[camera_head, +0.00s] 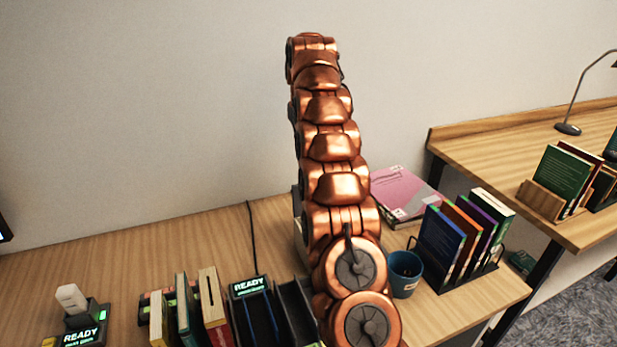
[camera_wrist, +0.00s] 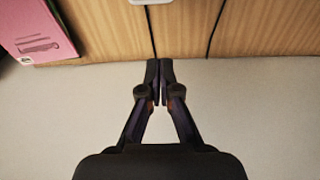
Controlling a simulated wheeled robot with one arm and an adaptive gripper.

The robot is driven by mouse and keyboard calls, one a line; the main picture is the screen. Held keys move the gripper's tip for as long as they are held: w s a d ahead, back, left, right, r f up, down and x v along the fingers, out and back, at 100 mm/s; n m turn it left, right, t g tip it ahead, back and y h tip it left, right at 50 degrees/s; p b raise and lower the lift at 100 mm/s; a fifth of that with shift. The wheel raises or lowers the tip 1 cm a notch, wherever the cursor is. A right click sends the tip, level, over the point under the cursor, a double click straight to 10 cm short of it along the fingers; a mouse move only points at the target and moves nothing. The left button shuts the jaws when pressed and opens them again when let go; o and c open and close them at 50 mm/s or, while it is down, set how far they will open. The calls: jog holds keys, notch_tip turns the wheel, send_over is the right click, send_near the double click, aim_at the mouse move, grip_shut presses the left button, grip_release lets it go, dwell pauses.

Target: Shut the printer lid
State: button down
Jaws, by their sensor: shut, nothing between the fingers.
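My gripper (camera_wrist: 160,78) shows in the wrist view with its two dark fingertips together and nothing between them. It is in front of the bare wall, with the wooden desk (camera_wrist: 205,45) at the top of that view. In the head view my copper arm rises through the middle and its fingers cannot be made out. I cannot identify the printer or its lid for certain. A pale object (camera_head: 299,232) shows only as a sliver behind my arm. A white edge (camera_wrist: 150,1) at the top of the wrist view may belong to it.
A blue cup (camera_head: 404,275) and a book rack (camera_head: 462,285) stand nearby. Books (camera_head: 187,310) and a READY device (camera_head: 250,287) are front left. The back-left desk is clear.

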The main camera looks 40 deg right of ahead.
notch_tip(320, 180, down, 10)
jog(key=s+p, duration=0.2)
jog(key=shift+s+d+r+p, duration=0.15)
jog(key=shift+s+r+p, duration=0.1)
jog(key=shift+p, duration=0.15)
dwell(1.1)
